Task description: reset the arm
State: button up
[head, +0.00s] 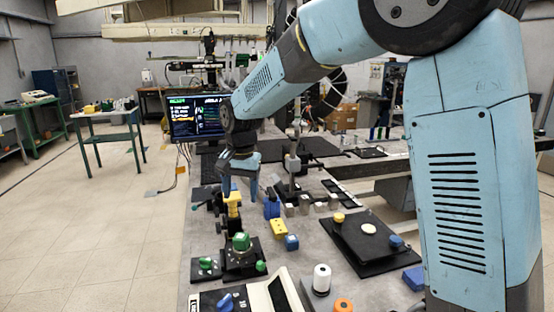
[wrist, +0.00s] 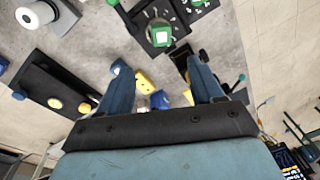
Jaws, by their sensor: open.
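My blue arm reaches in from the right in the head view, bent at the elbow. My gripper (head: 240,192) points down above the far part of the grey bench (head: 205,290), and its two fingers are apart. A yellow upright piece (head: 234,212) stands close by or just below it; whether they touch cannot be told. In the wrist view my gripper (wrist: 160,80) is open, with a clear gap and nothing held between the fingertips. A yellow block (wrist: 145,82) lies on the bench beyond that gap, partly hidden by the left finger.
A green-topped knob on a dark base (head: 241,241) stands nearer on the bench. A yellow block (head: 279,229) and a blue block (head: 292,242) lie to its right. A black plate (head: 375,262) with round pieces is farther right. A monitor (head: 198,116) stands behind.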

jog(key=s+d+r+t, duration=0.1)
jog(key=s+d+r, duration=0.2)
jog(key=d, duration=0.4)
jog(key=s+d+r+t, duration=0.1)
jog(key=s+d+r, duration=0.2)
jog(key=d, duration=0.5)
jog(key=s+d+r, duration=0.3)
jog(key=d+r, duration=0.1)
jog(key=d, duration=0.3)
jog(key=s+d+f+n+t, duration=0.1)
jog(key=s+d+t, duration=0.1)
jog(key=s+d, duration=1)
jog(key=s, duration=0.2)
jog(key=shift+s+f+t+h, duration=0.3)
jog(key=shift+f+t+h, duration=0.05)
jog(key=shift+t+h, duration=0.05)
